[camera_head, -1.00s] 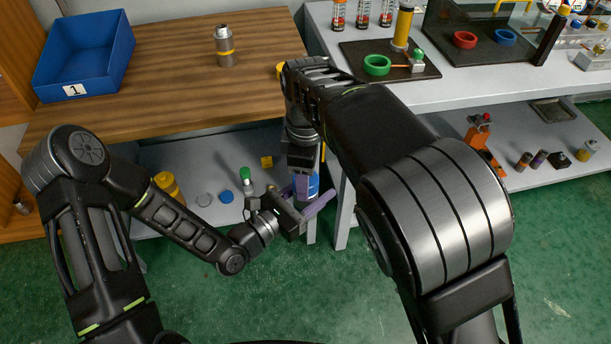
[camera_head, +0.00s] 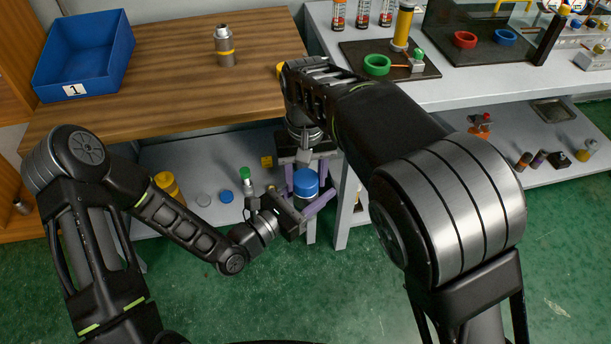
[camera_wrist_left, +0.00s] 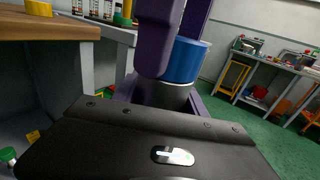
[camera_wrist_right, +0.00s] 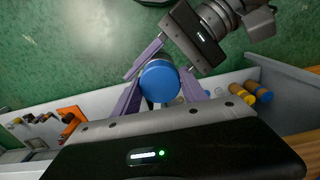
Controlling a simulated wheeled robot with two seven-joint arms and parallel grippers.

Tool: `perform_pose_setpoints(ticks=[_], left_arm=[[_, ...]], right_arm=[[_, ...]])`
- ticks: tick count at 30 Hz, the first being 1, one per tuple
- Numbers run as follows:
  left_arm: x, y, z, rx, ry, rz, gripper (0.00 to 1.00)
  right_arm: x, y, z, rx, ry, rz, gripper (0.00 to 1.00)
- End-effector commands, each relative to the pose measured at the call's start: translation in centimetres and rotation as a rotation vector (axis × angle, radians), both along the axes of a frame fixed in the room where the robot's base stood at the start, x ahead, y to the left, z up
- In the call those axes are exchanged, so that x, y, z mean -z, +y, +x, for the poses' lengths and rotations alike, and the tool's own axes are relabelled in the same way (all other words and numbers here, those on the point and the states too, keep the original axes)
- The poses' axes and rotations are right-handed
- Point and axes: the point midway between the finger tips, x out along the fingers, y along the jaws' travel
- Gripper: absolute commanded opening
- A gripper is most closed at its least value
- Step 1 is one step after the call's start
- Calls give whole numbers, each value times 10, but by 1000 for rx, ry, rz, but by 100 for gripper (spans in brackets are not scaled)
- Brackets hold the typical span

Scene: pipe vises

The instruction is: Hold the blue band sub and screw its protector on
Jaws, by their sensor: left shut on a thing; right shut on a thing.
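The blue protector (camera_head: 306,182) sits upright on top of the metal sub (camera_head: 304,203), out over the green floor in front of the lower shelf. My left gripper (camera_wrist_left: 165,100) is shut around the sub's grey body, below the protector. My right gripper (camera_wrist_right: 160,92) comes from above and is shut on the blue protector (camera_wrist_right: 160,80), one purple finger on each side. The protector (camera_wrist_left: 186,60) and the sub's grey body (camera_wrist_left: 166,93) also show in the left wrist view. The sub's coloured band is hidden, and I cannot tell how tightly the protector sits.
The lower shelf (camera_head: 190,152) holds a yellow cylinder (camera_head: 167,185), flat discs and a green-topped piece (camera_head: 245,176). The shelf edge and a table leg (camera_head: 345,215) are close to the grippers.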

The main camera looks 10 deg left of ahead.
Motion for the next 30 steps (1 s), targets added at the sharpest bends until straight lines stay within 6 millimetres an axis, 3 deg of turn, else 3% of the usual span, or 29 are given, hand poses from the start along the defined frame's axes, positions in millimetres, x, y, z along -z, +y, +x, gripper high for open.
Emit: perform_pose_setpoints(ticks=[5, 9, 10, 18, 30], left_arm=[[-1, -1, -1, 3, -2, -1, 0], [-1, -1, -1, 3, -2, -1, 0], [-1, -1, -1, 3, -2, -1, 0], [-1, -1, 0, 2, -3, -1, 0], [-1, 0, 0, 1, -3, -1, 0]], right_arm=[[-1, 0, 1, 380, -3, 1, 1], [-1, 0, 1, 364, -3, 1, 1], [-1, 0, 1, 364, -3, 1, 52], [0, 0, 1, 362, -1, 1, 74], [-6, 0, 1, 360, -2, 2, 75]])
